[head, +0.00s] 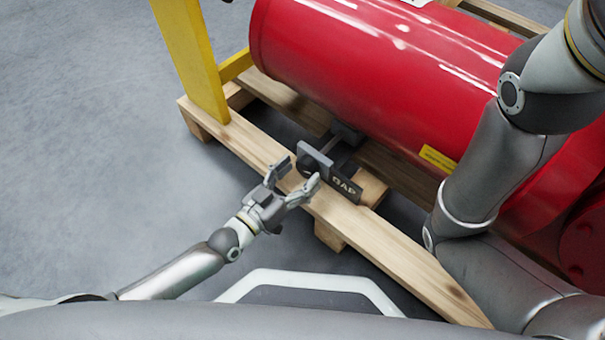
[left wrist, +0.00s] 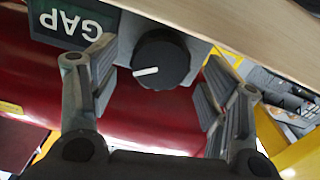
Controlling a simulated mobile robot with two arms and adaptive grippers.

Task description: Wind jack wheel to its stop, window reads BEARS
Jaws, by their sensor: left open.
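The jack wheel is a round black knob (left wrist: 165,58) with a white pointer mark, on a grey block in the left wrist view. In that view the mark points left. Beside it a dark window (left wrist: 78,22) reads GAP; its plate also shows in the head view (head: 345,187). My left gripper (head: 294,180) is open and empty in front of the jack. In the left wrist view its fingers (left wrist: 160,68) stand on either side of the wheel, with gaps visible. My right arm comes in at the right of the head view; its gripper is out of view.
A big red cylinder (head: 370,70) lies above the jack on a wooden pallet (head: 385,250). A yellow post (head: 190,55) stands at the pallet's far left corner. The grey floor (head: 90,130) at left is clear.

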